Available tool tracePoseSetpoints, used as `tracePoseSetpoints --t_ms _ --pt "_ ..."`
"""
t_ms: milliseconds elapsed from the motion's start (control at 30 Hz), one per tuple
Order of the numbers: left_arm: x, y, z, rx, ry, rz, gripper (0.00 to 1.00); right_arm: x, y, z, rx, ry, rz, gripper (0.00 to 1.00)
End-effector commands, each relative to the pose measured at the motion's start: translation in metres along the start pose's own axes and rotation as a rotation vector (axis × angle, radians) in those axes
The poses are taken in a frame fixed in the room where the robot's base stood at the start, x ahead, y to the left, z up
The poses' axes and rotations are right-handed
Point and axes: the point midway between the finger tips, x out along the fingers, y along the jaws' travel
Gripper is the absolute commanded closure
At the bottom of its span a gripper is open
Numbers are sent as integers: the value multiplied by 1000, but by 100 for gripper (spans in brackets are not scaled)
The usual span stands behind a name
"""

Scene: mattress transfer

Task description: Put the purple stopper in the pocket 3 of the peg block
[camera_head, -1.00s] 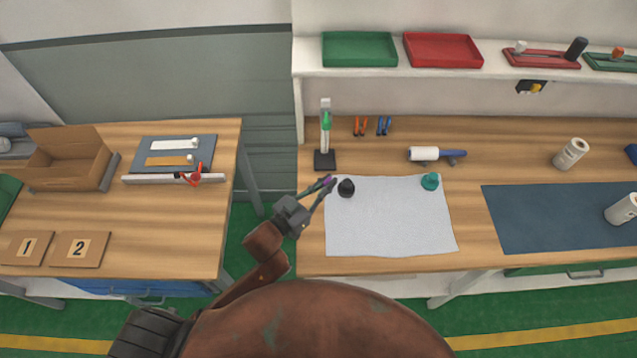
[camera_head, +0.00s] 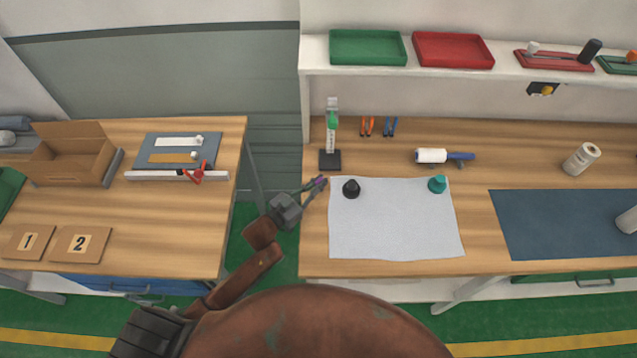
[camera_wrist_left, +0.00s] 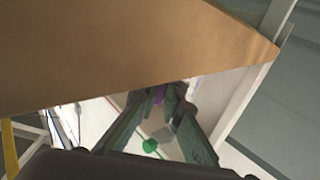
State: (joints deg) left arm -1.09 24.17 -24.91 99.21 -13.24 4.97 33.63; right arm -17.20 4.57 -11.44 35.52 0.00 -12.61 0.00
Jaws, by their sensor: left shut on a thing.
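My left gripper (camera_head: 318,184) is shut on the purple stopper (camera_head: 321,180), a small purple piece at its fingertips. It is over the left edge of the right-hand workbench, left of the white cloth. In the left wrist view the fingers close around the purple stopper (camera_wrist_left: 160,95), which is partly hidden by the fingertips. A black stopper (camera_head: 351,189) and a teal stopper (camera_head: 437,184) stand on the white cloth (camera_head: 395,225). I cannot make out a peg block with numbered pockets in these views. My right gripper is not in view.
A black-based stand with a green part (camera_head: 331,150) stands behind the cloth. A gap separates the right bench from the left table (camera_head: 150,225), which holds a cardboard box (camera_head: 75,160) and numbered plates (camera_head: 80,243). A blue mat (camera_head: 560,220) lies at right.

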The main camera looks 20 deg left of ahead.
Motion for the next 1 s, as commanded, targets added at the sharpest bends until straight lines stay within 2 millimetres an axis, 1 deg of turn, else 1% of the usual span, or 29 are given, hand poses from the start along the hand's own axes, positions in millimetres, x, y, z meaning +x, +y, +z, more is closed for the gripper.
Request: tracePoseSetpoints --t_ms 133,267,300,500,533,767,867,1000 --pt "0 0 -1 1 1 0 100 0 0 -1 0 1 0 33" --pt "0 0 3 0 0 0 100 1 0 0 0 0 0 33" --pt "0 0 2 1 0 0 90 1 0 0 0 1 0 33" --pt "0 0 2 1 0 0 76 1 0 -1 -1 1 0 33" --pt "0 0 2 1 0 0 75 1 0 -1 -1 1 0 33" --pt "0 0 1 1 0 0 75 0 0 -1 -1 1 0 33" --pt "0 0 -3 2 1 0 75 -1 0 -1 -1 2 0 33" --pt "-20 0 0 1 -3 -1 75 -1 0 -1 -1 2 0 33"
